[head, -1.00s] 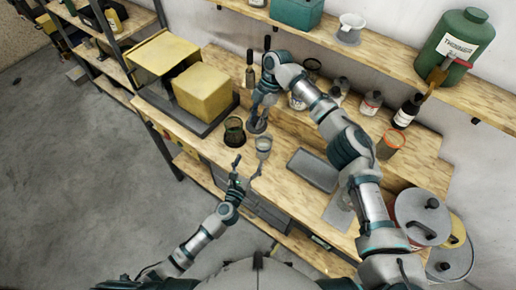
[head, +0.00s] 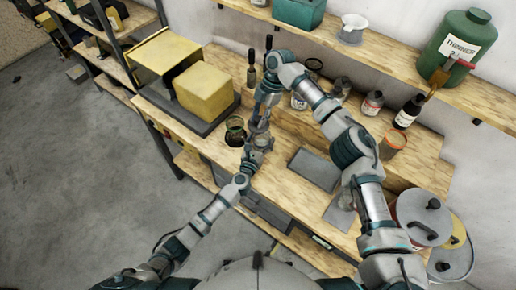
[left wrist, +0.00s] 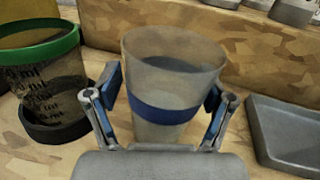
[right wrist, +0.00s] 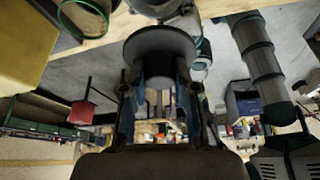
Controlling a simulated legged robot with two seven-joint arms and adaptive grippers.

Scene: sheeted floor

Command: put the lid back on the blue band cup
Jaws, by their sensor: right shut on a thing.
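The blue band cup (left wrist: 165,112) is a translucent grey cup with a blue stripe. It stands upright on the bench with its top open, and it also shows in the head view (head: 263,143). My left gripper (left wrist: 163,100) is open, with one finger on each side of the cup; contact is not clear. My right gripper (right wrist: 160,85) is shut on a dark round lid (right wrist: 160,42). In the head view my right gripper (head: 258,124) is just behind the cup. The lid is hard to make out there.
A green-rimmed cup (left wrist: 40,80) stands in a dark ring left of the blue band cup. A grey tray (left wrist: 285,130) lies to its right. Yellow boxes (head: 203,92) stand farther left. Bottles (head: 372,103) line the back of the bench.

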